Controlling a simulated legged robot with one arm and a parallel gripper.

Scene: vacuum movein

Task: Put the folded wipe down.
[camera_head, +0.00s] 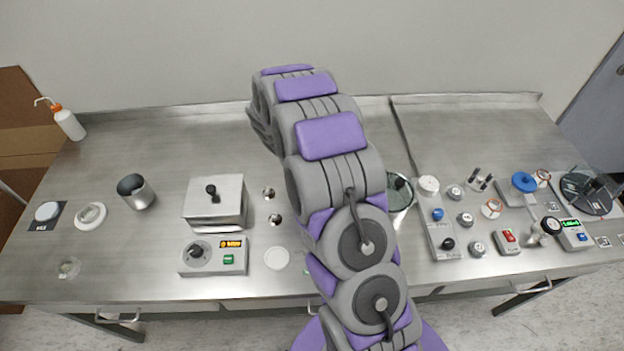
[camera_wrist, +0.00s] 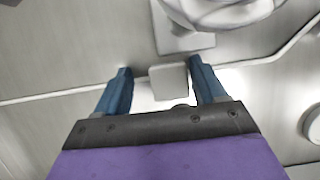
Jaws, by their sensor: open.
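My gripper (camera_wrist: 162,78) shows in the wrist view with its two blue fingers apart, so it is open. A small pale grey block, which looks like the folded wipe (camera_wrist: 168,79), lies between the fingertips. There is a clear gap to the left finger, and it is close to or touching the right finger. I cannot tell whether it rests on the surface below. In the head view my arm covers the middle of the bench, and the fingers and wipe are hidden behind it.
The steel bench (camera_head: 130,235) holds a metal box (camera_head: 215,202), a control unit (camera_head: 213,256) and a dark-mouthed cup (camera_head: 136,191) on the left. Several small parts and a blue-topped piece (camera_head: 524,182) crowd the right. A rounded pale object (camera_wrist: 225,12) stands just beyond my fingers.

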